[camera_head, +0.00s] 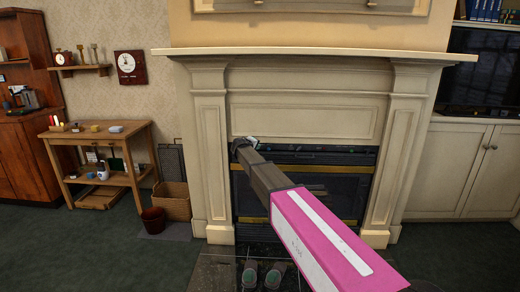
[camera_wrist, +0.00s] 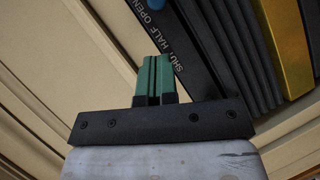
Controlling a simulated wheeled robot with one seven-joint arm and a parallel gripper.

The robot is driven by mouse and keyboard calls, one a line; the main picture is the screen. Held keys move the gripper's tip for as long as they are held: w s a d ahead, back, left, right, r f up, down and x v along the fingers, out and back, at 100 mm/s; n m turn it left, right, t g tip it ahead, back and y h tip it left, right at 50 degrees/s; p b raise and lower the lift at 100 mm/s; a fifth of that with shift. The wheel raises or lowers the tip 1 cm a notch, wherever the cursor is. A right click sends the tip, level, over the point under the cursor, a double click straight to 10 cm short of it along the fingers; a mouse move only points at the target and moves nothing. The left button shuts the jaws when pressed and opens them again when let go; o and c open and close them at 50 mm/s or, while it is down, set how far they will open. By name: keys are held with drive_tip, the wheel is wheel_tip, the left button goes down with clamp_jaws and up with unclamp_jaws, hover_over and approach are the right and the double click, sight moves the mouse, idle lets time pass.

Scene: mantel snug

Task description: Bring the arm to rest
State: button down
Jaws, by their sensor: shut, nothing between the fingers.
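My arm reaches from the lower right of the head view up to the fireplace, and a pink section of it is closest to the camera. My gripper (camera_head: 241,144) is at the arm's far end, small and dark, in front of the upper left of the fireplace opening. In the wrist view its two green fingers (camera_wrist: 156,78) are pressed together with nothing between them. Behind the fingers is a dark strip (camera_wrist: 180,50) marked "SHUT HALF OPEN". A blue piece (camera_wrist: 154,3) is cut off by the top edge. I cannot tell whether the fingertips touch the strip.
A cream mantelpiece (camera_head: 310,51) frames the dark fireplace. A wooden side table (camera_head: 92,134) with small items, a wicker basket (camera_head: 172,203) and a dark red pot (camera_head: 153,220) stand left. Two greenish objects (camera_head: 272,278) lie low in front. Open carpet (camera_head: 90,255) lies at left.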

drive_tip(key=v, duration=0.7)
drive_tip(key=s+d+f+m+g+y, duration=0.15)
drive_tip(key=s+d+f+g, duration=0.25)
drive_tip(key=s+d+f, duration=0.5)
drive_tip(key=s+d+f+m+g, duration=0.3)
drive_tip(key=s+d+f, duration=0.3)
drive_tip(key=s+d, duration=0.45)
drive_tip(key=s+d+f+m+g+y, duration=0.1)
drive_tip(key=s+d+f+g, duration=0.1)
drive_tip(key=s, duration=0.6)
drive_tip(key=s+d+f+m+g+y, duration=0.1)
drive_tip(key=s+d+f+y, duration=0.1)
drive_tip(key=s, duration=0.6)
drive_tip(key=s+d+f+m+g+y, duration=0.1)
drive_tip(key=s+d+f+g+y, duration=0.1)
drive_tip(key=s, duration=0.6)
wheel_tip(320, 180, down, 2)
drive_tip(key=shift+s+d+f+m+g, duration=0.1)
drive_tip(key=shift+s+d+m+g, duration=0.25)
drive_tip(key=shift+d, duration=0.45)
drive_tip(key=shift+y, duration=0.25)
